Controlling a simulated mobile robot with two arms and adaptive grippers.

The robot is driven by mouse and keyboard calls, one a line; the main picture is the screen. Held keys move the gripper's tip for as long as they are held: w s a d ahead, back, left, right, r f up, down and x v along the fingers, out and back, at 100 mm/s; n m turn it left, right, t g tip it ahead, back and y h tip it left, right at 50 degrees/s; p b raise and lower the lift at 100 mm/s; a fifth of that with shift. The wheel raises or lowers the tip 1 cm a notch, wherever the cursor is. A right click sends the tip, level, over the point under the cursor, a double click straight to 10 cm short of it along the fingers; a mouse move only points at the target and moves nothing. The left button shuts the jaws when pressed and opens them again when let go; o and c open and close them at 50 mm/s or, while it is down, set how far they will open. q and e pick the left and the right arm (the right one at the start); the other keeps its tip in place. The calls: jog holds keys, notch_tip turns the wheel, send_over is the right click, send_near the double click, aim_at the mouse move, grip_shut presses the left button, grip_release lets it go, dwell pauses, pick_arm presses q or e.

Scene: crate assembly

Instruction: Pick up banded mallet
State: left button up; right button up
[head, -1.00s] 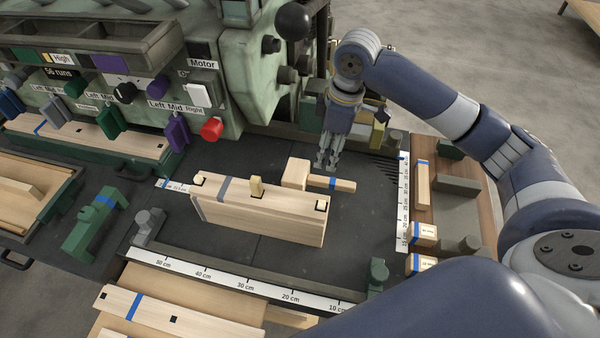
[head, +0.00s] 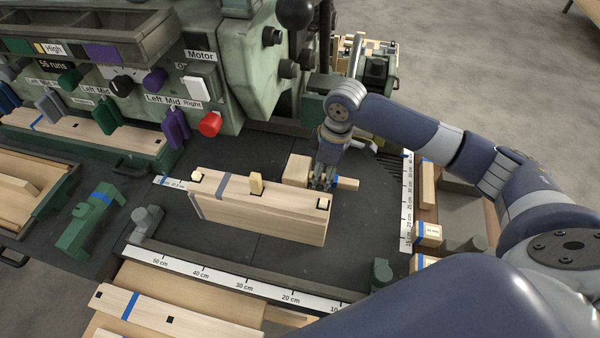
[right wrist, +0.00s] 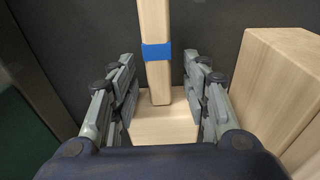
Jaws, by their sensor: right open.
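The banded mallet, a pale wooden block head (head: 296,170) with a handle (head: 347,184), lies on the dark bench top behind the wooden crate panel. In the right wrist view, its handle (right wrist: 154,22) carries a blue band (right wrist: 157,51) and runs away from the head (right wrist: 165,128). My right gripper (head: 324,184) is down at the handle near the head and hides the band in the head view. In the right wrist view, its open fingers (right wrist: 163,92) stand on both sides of the handle, with gaps on each side. My left gripper is not in view.
The upright wooden panel (head: 260,210) with pegs stands close in front of the mallet; a wooden block (right wrist: 270,90) is close to the right fingers. A ruled fence (head: 220,278) edges the bench's front. Dark bench right of the panel (head: 365,220) is clear.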

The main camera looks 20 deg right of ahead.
jog(key=shift+f, duration=0.65)
grip_shut()
jog(key=shift+w, duration=0.1)
jog(key=shift+r, duration=0.2)
notch_tip(320, 180, up, 10)
jog(key=shift+a+f, duration=0.1)
